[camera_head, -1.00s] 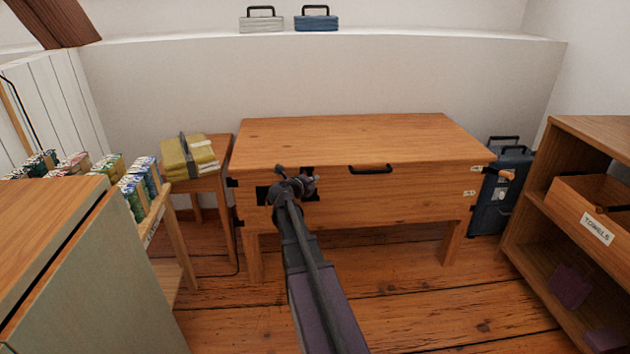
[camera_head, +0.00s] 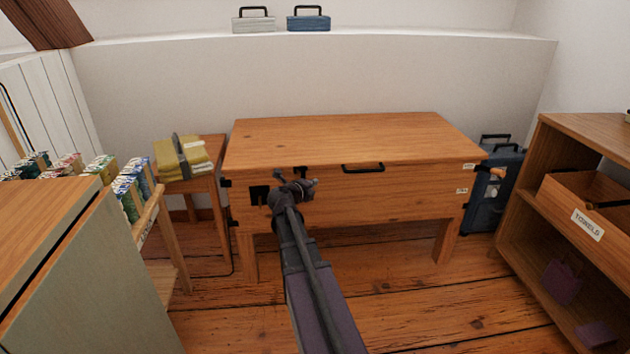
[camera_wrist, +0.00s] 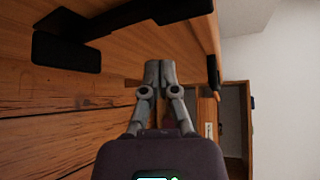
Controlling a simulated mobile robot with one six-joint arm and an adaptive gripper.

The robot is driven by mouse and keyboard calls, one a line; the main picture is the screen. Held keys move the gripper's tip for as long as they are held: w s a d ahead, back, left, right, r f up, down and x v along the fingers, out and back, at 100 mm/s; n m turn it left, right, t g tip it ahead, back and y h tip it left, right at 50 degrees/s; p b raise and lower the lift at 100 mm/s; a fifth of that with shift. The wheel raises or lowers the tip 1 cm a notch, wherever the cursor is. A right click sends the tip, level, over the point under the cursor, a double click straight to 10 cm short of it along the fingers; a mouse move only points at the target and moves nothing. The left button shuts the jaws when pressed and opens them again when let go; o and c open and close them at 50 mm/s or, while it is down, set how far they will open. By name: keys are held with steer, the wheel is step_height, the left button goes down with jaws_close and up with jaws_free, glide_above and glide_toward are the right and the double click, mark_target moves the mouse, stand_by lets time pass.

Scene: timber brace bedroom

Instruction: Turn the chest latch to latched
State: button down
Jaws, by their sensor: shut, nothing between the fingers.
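The wooden chest (camera_head: 390,190) stands against the back wall with its lid closed. On the left of its front is a black latch plate (camera_head: 259,194), and a smaller black piece (camera_head: 301,172) sits at the lid edge. My gripper (camera_head: 303,186) is in front of the chest just right of the plate and hides what lies between these pieces. Black latch hardware (camera_wrist: 65,50) lies at upper left there, apart from the fingers. How the latch is turned cannot be told.
A black handle (camera_head: 363,168) is on the chest front. A stool (camera_head: 200,184) with folded cloth stands left, a cabinet (camera_head: 90,270) at near left. A shelf (camera_head: 545,215) with a towels box and a blue suitcase (camera_head: 490,205) are right. Floor before the chest is clear.

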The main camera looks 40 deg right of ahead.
steer(key=s+a, duration=0.2)
steer(key=a, duration=0.4)
steer(key=shift+d, duration=0.1)
stand_by(0.5)
